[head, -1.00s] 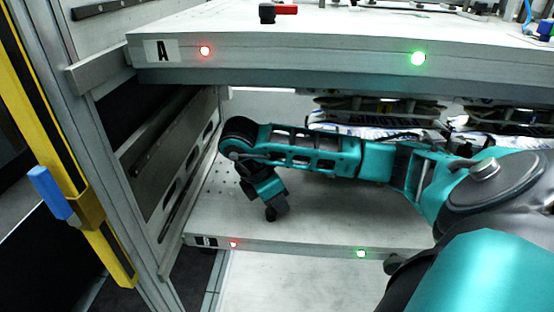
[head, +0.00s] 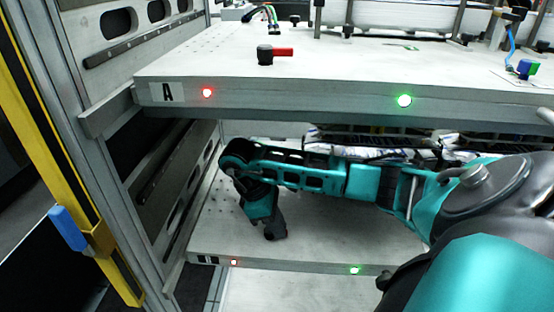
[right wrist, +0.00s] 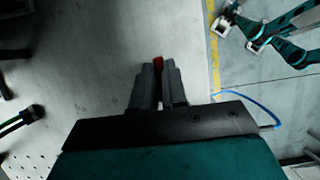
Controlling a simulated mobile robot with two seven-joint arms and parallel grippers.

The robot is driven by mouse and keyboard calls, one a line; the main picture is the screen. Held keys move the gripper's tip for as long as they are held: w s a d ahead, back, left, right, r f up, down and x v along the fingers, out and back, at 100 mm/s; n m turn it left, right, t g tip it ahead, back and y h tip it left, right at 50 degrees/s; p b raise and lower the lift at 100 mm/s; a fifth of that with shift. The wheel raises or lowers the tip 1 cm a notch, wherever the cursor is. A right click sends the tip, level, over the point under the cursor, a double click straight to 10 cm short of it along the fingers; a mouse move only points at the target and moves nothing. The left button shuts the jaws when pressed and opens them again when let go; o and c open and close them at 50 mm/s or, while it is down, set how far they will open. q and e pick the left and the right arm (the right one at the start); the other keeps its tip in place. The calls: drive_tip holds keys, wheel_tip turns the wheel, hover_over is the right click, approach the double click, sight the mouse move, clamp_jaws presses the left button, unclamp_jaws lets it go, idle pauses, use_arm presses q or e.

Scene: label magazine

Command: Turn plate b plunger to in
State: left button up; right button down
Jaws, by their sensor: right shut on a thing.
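Plate B (head: 310,268) is the lower shelf, with its label partly readable at the front left corner. My right arm reaches in over it from the right, under plate A (head: 300,98). My right gripper (head: 275,233) points down near plate B's front edge, left of its middle. In the right wrist view the fingers (right wrist: 158,82) are shut on a small red piece, the plate B plunger's handle (right wrist: 158,62). Only a bit of red shows at the fingertips; the rest of the plunger is hidden, so its position cannot be read. My left gripper is not in view.
Plate A carries its own black plunger with a red handle (head: 283,52) pointing right. Its slab hangs close above my forearm. A slotted metal side rail (head: 190,185) stands left of the gripper. Wrapped packs (head: 370,148) lie behind my arm.

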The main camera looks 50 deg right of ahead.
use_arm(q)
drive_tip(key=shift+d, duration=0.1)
use_arm(e)
drive_tip(key=shift+a, duration=0.1)
drive_tip(key=c, duration=1.2)
unclamp_jaws()
drive_tip(key=shift+o, duration=0.2)
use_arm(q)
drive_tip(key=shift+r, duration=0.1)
